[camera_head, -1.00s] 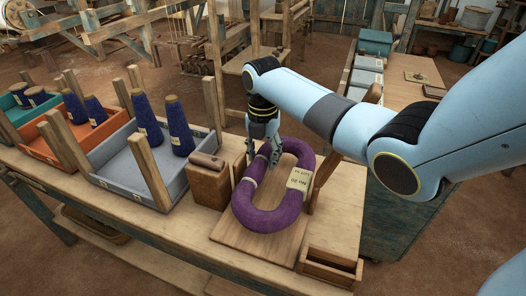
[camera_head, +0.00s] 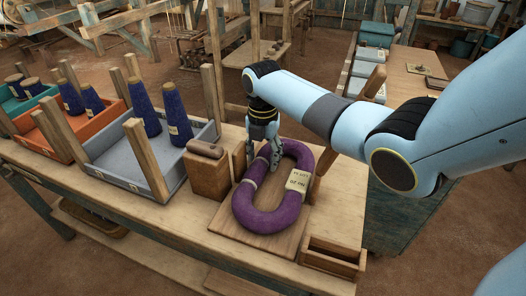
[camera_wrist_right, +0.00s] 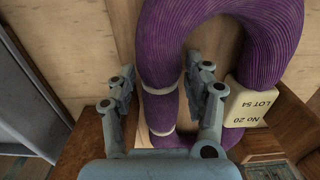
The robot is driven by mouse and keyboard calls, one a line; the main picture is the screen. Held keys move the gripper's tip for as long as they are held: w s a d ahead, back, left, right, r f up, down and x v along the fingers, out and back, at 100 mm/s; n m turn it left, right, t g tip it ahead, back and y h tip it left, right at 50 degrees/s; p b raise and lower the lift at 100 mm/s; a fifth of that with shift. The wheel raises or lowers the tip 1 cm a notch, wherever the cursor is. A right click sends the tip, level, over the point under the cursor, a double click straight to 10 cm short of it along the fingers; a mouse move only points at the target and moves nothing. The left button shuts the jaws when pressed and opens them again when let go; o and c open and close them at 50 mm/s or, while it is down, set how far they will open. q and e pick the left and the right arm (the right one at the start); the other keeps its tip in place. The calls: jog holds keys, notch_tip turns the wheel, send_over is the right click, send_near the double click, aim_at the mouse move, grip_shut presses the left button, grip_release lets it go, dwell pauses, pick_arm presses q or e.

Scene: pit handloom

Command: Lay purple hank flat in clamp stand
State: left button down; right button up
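The purple hank (camera_head: 253,213) is an oval ring with pale ties and a cream label. It lies level over the wooden base board of the clamp stand (camera_head: 226,222); I cannot tell whether its whole underside touches. My right gripper (camera_head: 262,158) reaches down from above with one finger on each side of the hank's left strand. The label (camera_wrist_right: 247,105) lies on the other strand. My left gripper is not in view.
A wooden block (camera_head: 208,174) stands left of the board. An open wooden box (camera_head: 333,258) is at the front right. A grey tray (camera_head: 118,178) with blue cones and an orange tray (camera_head: 62,140) stand further left. A wooden upright rises right of the hank.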

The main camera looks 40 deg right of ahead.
jog(key=o, duration=0.3)
